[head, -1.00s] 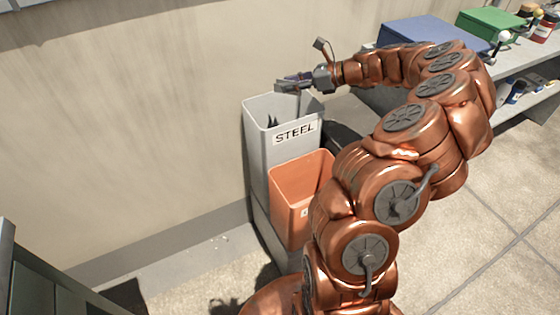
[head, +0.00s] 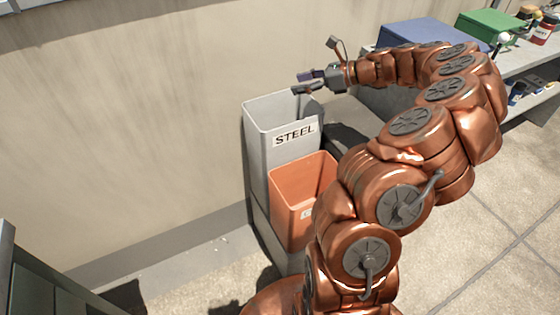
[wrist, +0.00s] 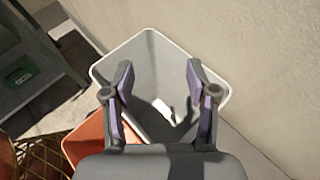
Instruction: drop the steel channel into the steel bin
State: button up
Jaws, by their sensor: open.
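The steel bin (head: 285,142) is a tall light-grey box with a STEEL label, standing against the wall. Its open mouth also shows in the wrist view (wrist: 222,98). My gripper (head: 304,83) is above the bin's back right rim; in the wrist view its two fingers (wrist: 159,78) are spread apart over the bin mouth with nothing between them. A small bright patch lies deep inside the bin among shadows; I cannot tell whether it is the steel channel or light. The channel is not clearly seen anywhere.
An orange bin (head: 300,190) stands directly in front of the steel bin. A shelf bench (head: 520,68) at the right holds a blue box (head: 430,34), a green box (head: 490,23) and several bottles. The wall (head: 130,120) is close behind the bin.

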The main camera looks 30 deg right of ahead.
jog(key=v, duration=0.8)
jog(key=shift+s+d+r, duration=0.25)
jog(key=s+a+r+n+g, duration=0.15)
jog(key=a+n+g, duration=0.75)
jog(key=a, duration=1.5)
jog(key=s+a+f+n+g+h, duration=0.2)
jog(key=s+a+f+n+h, duration=0.1)
jog(key=s+a+n, duration=0.65)
jog(key=s+d+f+n+g+h, duration=0.1)
jog(key=s+f+n+h, duration=0.3)
jog(key=s, duration=0.5)
jog(key=s+d+f+n+g+h, duration=0.1)
jog(key=s+f+n+h, duration=0.15)
jog(key=s+n, duration=0.45)
notch_tip(320, 180, up, 21)
jog(key=s+m+t+p, duration=0.1)
jog(key=s+m+p, duration=0.1)
jog(key=p, duration=1.8)
jog(key=shift+a+r+p, duration=0.2)
jog(key=shift+a+p, duration=0.15)
